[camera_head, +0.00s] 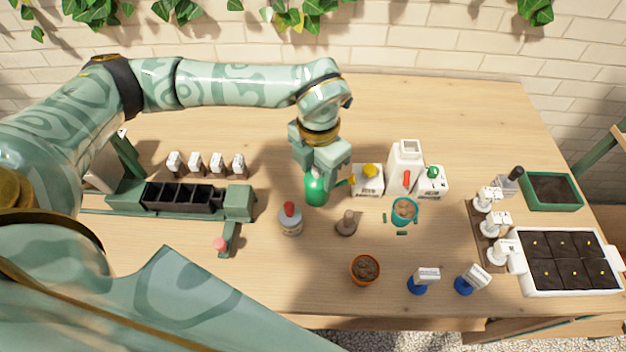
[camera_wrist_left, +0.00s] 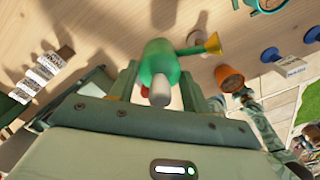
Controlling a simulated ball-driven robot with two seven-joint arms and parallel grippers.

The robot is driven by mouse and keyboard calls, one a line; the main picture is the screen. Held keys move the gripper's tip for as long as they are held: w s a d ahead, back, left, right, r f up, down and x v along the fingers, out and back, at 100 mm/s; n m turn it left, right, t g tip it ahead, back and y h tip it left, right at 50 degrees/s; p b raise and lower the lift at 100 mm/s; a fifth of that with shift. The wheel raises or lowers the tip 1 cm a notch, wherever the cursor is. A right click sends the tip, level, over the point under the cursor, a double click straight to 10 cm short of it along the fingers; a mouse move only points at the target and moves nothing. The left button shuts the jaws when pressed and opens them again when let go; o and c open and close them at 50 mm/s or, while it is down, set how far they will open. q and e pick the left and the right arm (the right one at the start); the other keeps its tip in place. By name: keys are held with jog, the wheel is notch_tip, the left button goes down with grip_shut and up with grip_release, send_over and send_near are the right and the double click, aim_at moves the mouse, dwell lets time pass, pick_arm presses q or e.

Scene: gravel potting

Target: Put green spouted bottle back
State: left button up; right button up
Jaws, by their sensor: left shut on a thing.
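The green spouted bottle (camera_head: 316,188) is in my left gripper (camera_head: 318,160), which is shut on it. In the head view the gripper covers the upper part of the bottle, and its spout points right toward a yellow end. In the left wrist view the green bottle (camera_wrist_left: 158,66) sits between the fingers, with its spout and yellow tip (camera_wrist_left: 213,44) to the right. I cannot tell whether its base touches the table.
A red-capped bottle (camera_head: 291,220) stands just left and in front of the green one. A brown stamp-like piece (camera_head: 346,224), a teal pot (camera_head: 404,211) and white containers (camera_head: 405,163) stand to the right. A terracotta pot (camera_head: 365,269) is nearer. The table's back is clear.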

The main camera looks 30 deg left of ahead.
pick_arm(q)
jog(key=shift+w+a+f, duration=0.4)
jog(key=shift+f, duration=0.25)
jog(key=shift+w+a+f, duration=0.35)
jog(key=shift+a+f, duration=0.05)
jog(key=shift+f, duration=0.2)
jog(key=f, duration=0.1)
jog(key=f+b, duration=0.1)
jog(key=f, duration=0.2)
jog(key=shift+w+a+b, duration=0.15)
jog(key=shift+a+b, duration=0.15)
jog(key=shift+b, duration=0.05)
jog(key=shift+r, duration=0.1)
jog(key=o, duration=0.8)
jog(key=shift+o, duration=0.2)
notch_tip(320, 180, up, 12)
jog(key=p, duration=0.3)
